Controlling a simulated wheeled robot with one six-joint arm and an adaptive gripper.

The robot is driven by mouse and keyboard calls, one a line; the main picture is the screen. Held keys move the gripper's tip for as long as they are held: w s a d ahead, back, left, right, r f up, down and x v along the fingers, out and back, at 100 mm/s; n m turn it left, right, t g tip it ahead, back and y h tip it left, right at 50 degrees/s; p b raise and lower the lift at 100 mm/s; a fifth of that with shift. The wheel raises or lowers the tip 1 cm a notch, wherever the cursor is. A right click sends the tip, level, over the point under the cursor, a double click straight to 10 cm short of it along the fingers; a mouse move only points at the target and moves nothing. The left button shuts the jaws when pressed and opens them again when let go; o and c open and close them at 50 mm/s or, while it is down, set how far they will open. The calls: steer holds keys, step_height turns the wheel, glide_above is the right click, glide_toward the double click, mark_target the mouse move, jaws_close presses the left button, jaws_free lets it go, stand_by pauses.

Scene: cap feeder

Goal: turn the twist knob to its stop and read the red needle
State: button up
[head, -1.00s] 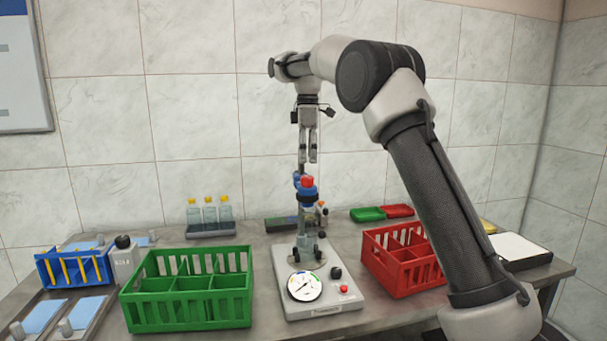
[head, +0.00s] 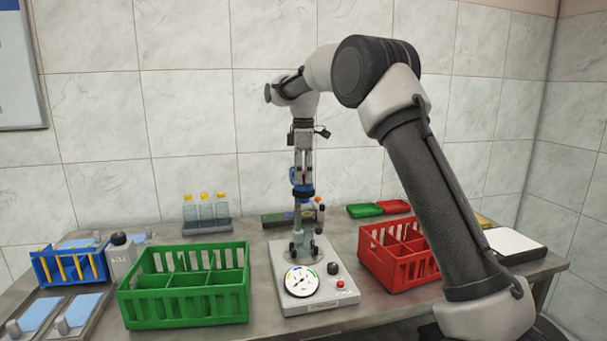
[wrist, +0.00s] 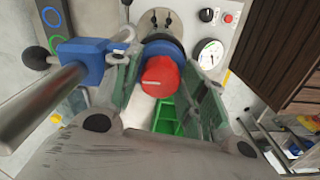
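The red knob (wrist: 160,77), with a white line on top, sits above a blue collar (wrist: 167,47) on the upright stand of the grey tester (head: 318,290). My gripper (wrist: 164,70) points down with one finger on each side of the red knob; gaps show beside it, so it looks open. In the head view my gripper (head: 301,175) is at the top of the stand and mostly hides the knob. The white round dial (head: 301,281) is on the tester's front, also in the wrist view (wrist: 209,54). Its needle is too small to read.
A black knob (head: 332,268) and red button (head: 340,283) are on the tester. A green crate (head: 185,307) stands left and a red crate (head: 400,273) right. A blue clamp block (wrist: 85,62) with a metal rod is close to the left finger.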

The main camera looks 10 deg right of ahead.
steer(key=c, duration=0.5)
steer(key=shift+m, duration=0.3)
steer(key=m, duration=1.4)
steer(key=shift+m, duration=0.3)
steer(key=o, duration=1.1)
steer(key=shift+c, duration=0.2)
